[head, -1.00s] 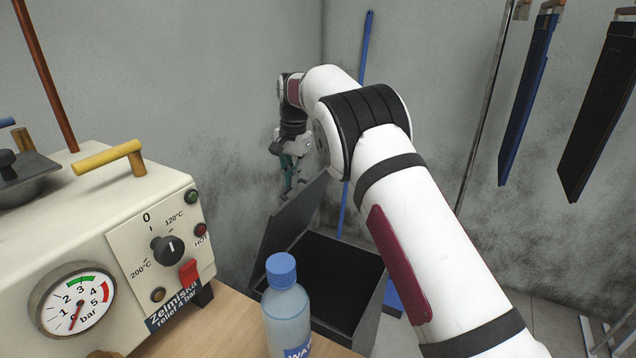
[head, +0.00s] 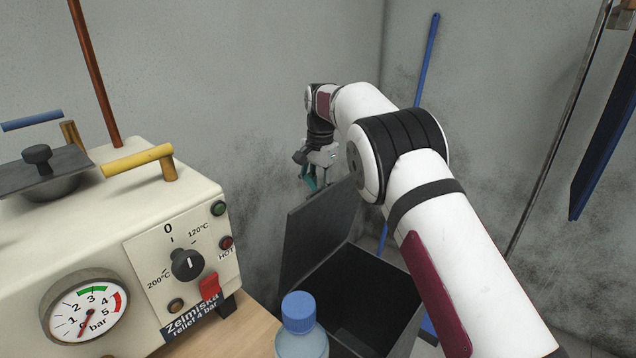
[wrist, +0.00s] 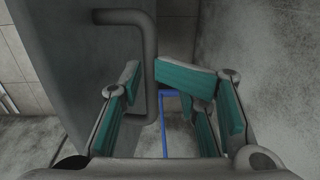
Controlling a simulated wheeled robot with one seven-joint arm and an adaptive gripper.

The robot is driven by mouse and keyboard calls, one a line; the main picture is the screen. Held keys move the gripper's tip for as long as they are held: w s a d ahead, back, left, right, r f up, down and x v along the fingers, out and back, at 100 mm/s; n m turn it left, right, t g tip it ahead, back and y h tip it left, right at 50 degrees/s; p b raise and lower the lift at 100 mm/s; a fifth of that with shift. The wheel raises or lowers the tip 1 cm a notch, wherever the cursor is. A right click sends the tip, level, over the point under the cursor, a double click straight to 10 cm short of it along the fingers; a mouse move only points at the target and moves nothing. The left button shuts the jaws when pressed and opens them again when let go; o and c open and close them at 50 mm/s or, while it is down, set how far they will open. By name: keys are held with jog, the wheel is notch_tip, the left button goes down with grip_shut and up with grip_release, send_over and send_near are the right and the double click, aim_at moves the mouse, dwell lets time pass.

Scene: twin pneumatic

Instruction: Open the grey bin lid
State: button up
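The grey bin (head: 408,318) stands beyond the table with its mouth uncovered and its dark inside showing. Its lid (head: 318,235) stands steeply raised on the left side. My gripper (head: 314,182) is at the lid's upper edge in the head view, partly behind the lid. In the wrist view, the lid's grey tube handle (wrist: 150,65) runs between the teal-padded fingers of my gripper (wrist: 148,75). The right finger bends inward close to the handle. I cannot tell whether the fingers press on it.
A cream pressure machine (head: 110,240) with a gauge and a yellow handle stands on the wooden table (head: 240,325) at left. A blue-capped bottle (head: 300,340) stands near the bin. A blue pole (head: 425,70) leans at the back wall. The wall is close behind my gripper.

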jog(key=shift+s+d+r, duration=0.1)
jog(key=shift+r, duration=1.8)
jog(key=shift+d+r, duration=0.1)
jog(key=shift+r, duration=1.8)
jog(key=shift+d+r, duration=0.1)
jog(key=shift+d, duration=0.15)
grip_shut()
jog(key=s+d, duration=0.1)
jog(key=d+r+y, duration=0.1)
jog(key=s+d+y, duration=0.1)
jog(key=shift+s+d+r+m+g, duration=0.2)
jog(key=shift+s+d+m+g, duration=0.05)
jog(key=shift+s+m+g, duration=0.15)
jog(key=s+d+f+m+t+y, duration=0.35)
jog(key=s+d+m, duration=0.2)
jog(key=m, duration=0.35)
jog(key=s+d+f+m+t+y, duration=0.3)
jog(key=s+d+m+t, duration=0.15)
jog(key=d+m, duration=0.3)
jog(key=b, duration=0.2)
send_near(330, 211)
jog(key=shift+m+g, duration=0.35)
jog(key=shift+g, duration=0.05)
jog(key=shift+w+x, duration=0.15)
jog(key=shift+x, duration=1.05)
jog(key=shift+w+x, duration=0.15)
jog(key=shift+x, duration=1)
